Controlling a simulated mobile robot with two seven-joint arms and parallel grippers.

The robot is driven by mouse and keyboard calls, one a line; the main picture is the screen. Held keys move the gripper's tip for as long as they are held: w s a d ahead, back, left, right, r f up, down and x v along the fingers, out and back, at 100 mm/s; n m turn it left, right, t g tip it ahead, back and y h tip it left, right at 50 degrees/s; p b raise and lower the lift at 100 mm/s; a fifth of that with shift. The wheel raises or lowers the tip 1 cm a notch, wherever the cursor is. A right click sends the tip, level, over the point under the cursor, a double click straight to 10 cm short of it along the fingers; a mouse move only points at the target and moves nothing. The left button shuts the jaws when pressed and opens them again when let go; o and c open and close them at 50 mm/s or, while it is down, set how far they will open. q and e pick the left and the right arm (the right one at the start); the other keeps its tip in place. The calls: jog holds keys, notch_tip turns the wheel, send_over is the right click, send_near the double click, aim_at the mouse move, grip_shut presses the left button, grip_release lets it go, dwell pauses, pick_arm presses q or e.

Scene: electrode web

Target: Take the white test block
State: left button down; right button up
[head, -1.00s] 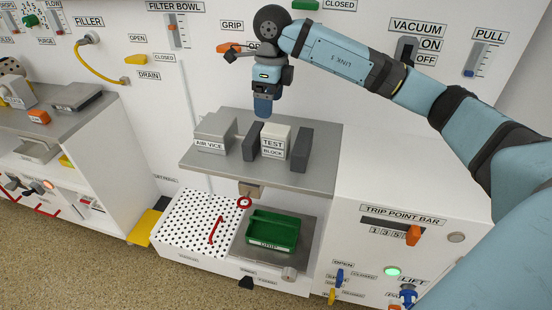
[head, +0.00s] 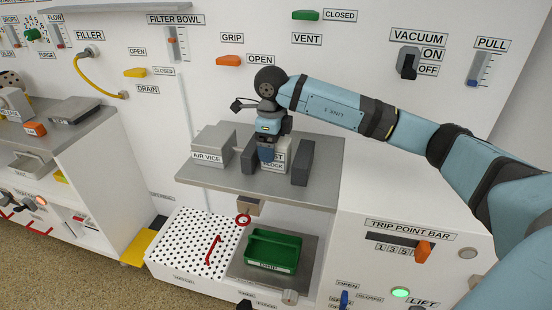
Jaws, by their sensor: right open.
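The white test block (head: 280,160) stands on the grey shelf between the two dark jaws of the air vice (head: 212,146). One dark jaw (head: 249,154) is at its left and the other (head: 303,162) at its right. My right gripper (head: 267,160) points down at the block and covers its left part and part of its label. It is open. I cannot tell whether its fingers are around the block or in front of it. My left gripper is not in view.
The grey shelf (head: 325,185) has bare room at the right. Below are a green tray (head: 272,251), a white perforated plate (head: 190,238) with a red handle, and a red ring (head: 243,220). The orange GRIP lever (head: 229,61) sits on the wall behind, near OPEN.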

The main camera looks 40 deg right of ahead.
jog(key=shift+f, duration=0.9)
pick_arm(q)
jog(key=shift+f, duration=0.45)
pick_arm(e)
jog(key=shift+c, duration=0.5)
jog(key=c, duration=1.1)
jog(key=shift+r, duration=0.1)
